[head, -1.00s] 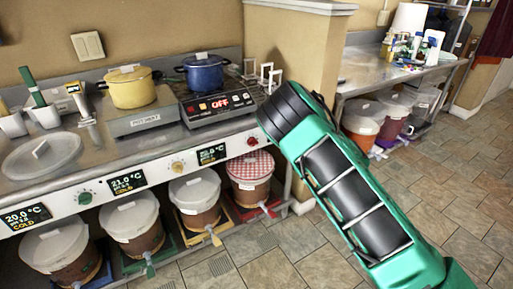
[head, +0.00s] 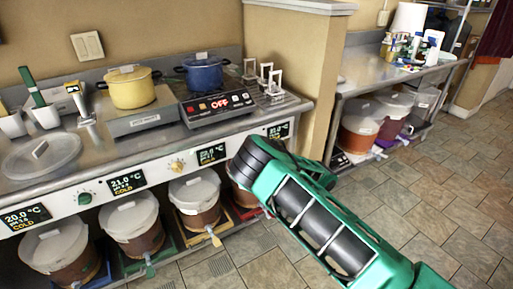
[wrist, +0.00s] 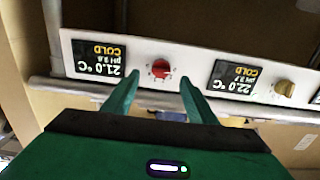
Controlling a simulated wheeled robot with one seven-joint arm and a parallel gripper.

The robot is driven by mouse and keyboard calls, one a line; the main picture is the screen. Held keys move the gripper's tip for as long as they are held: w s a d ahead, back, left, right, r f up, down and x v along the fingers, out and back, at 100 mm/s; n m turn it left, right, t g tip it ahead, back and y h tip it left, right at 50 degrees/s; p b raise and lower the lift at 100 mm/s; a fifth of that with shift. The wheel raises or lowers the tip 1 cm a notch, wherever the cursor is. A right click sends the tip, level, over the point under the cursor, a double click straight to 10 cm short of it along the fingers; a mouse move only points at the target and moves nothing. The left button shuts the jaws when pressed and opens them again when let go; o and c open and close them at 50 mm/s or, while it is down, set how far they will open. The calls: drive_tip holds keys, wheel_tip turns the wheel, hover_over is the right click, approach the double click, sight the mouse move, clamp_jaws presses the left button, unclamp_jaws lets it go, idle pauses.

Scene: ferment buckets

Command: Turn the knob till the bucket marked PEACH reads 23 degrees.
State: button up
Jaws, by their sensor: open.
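My gripper (wrist: 160,82) is open and empty in the wrist view, its two green fingers pointing at a red knob (wrist: 160,68) on the white panel. The knob shows between the fingertips; I cannot tell touching. Beside it, upside down, are a display reading 21.0 °C, COLD (wrist: 97,60) and one reading 22.0 °C, COLD (wrist: 236,78). In the head view my arm hides the red knob and most of the rightmost bucket (head: 243,197). Other lidded buckets (head: 134,225) stand under the counter. Their labels are too small to read, so I cannot tell which is PEACH.
The panel also has a green knob (head: 84,198) and a yellow knob (head: 178,166). A yellow pot (head: 132,92) and a blue pot (head: 204,76) stand on the counter above. A partition (head: 290,75) rises behind my arm. Tiled floor is clear at right.

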drive_tip(key=x, duration=0.9)
drive_tip(key=shift+r, duration=0.45)
drive_tip(key=shift+s, duration=0.15)
drive_tip(key=shift+c, duration=0.3)
drive_tip(key=c, duration=1)
drive_tip(key=shift+d, duration=0.15)
